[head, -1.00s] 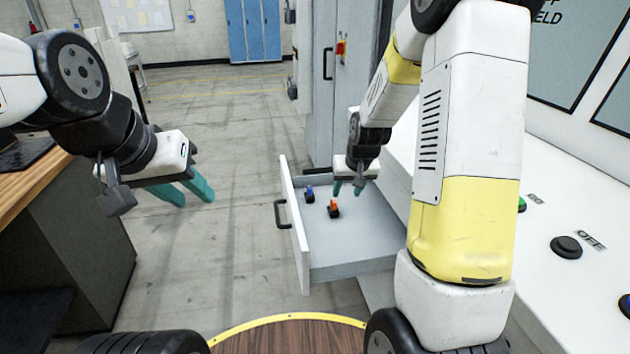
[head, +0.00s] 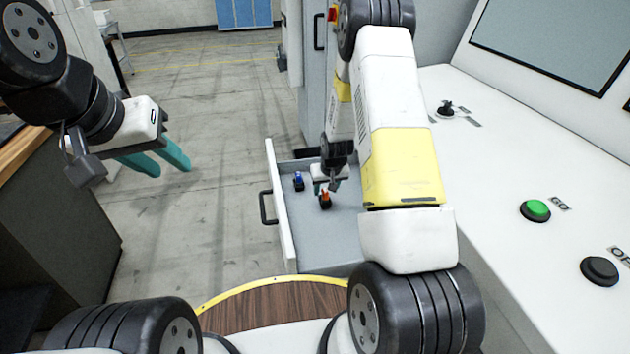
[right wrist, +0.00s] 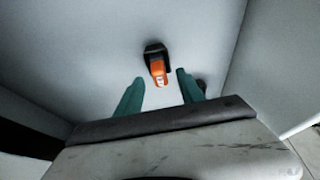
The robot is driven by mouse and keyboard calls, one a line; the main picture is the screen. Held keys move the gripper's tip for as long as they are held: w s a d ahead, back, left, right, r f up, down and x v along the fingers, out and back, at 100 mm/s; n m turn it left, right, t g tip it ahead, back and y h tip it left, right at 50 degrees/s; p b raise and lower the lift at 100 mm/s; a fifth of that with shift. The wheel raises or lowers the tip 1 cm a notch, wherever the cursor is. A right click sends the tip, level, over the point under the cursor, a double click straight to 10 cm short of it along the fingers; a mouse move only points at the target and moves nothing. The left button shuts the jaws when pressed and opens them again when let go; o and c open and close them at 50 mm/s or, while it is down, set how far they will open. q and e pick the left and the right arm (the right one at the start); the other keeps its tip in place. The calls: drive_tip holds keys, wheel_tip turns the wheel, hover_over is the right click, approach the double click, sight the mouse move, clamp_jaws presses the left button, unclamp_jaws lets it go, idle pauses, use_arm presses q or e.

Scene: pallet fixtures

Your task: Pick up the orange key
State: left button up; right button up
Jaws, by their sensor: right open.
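The orange key (head: 325,200) with a dark base sits in the open drawer (head: 310,255). In the right wrist view the orange key (right wrist: 157,70) lies just beyond and between the two teal fingertips. My right gripper (head: 326,187) is inside the drawer, close to the key; in the wrist view its fingers (right wrist: 160,82) are apart with nothing between them. My left gripper (head: 172,165) hangs at the left, away from the drawer, with its two teal fingers apart and empty.
A blue key (head: 298,181) stands in the drawer, left of the orange one. The drawer front with its dark handle (head: 266,207) rises at the left. A white console (head: 500,190) with green and black buttons flanks my right arm. Open floor lies left of the drawer.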

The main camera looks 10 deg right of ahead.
drive_tip(key=shift+x, duration=1)
drive_tip(key=shift+c, duration=0.3)
clamp_jaws()
drive_tip(key=shift+r, duration=0.1)
